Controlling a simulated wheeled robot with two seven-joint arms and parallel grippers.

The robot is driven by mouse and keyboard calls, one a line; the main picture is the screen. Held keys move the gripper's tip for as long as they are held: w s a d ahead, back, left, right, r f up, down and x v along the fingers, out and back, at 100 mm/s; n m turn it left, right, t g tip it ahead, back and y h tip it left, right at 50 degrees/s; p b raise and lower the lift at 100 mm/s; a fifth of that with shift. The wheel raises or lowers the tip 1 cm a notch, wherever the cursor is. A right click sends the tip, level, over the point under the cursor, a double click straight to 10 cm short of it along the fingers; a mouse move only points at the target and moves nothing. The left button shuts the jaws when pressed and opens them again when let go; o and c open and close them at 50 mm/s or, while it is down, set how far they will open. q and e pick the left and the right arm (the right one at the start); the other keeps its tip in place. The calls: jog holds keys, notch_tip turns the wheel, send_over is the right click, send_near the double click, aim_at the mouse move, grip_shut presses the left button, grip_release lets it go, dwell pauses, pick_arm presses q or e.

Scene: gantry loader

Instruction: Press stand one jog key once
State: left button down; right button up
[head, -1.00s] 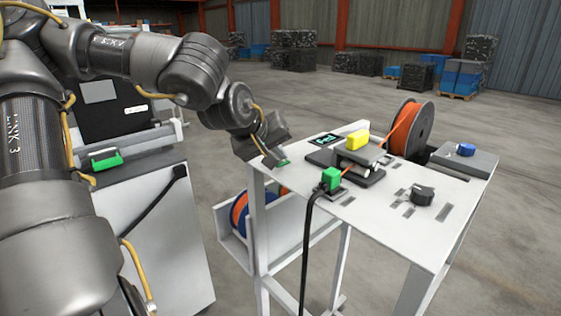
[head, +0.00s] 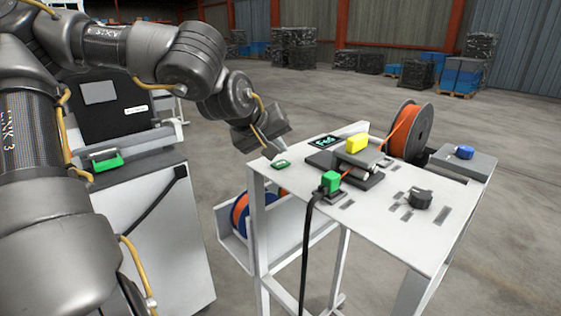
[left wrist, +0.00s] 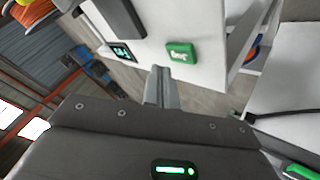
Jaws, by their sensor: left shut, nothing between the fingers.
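The green jog key (head: 281,164) sits at the near left corner of the white stand top (head: 400,222). It also shows in the left wrist view (left wrist: 181,52), with white marking on it. My left gripper (head: 271,155) is shut and empty. Its fingertips are just behind and above the key in the head view, seemingly apart from it. In the left wrist view the shut fingers (left wrist: 161,76) lie below and left of the key, with a gap between. My right gripper is not in view.
A grey cabinet with a green handle (head: 106,160) stands left.

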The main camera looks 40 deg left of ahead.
aim_at(278, 165)
pick_arm(q)
notch_tip(278, 165, up, 4)
jog(key=shift+r+p, duration=0.1)
jog(key=shift+p, duration=1)
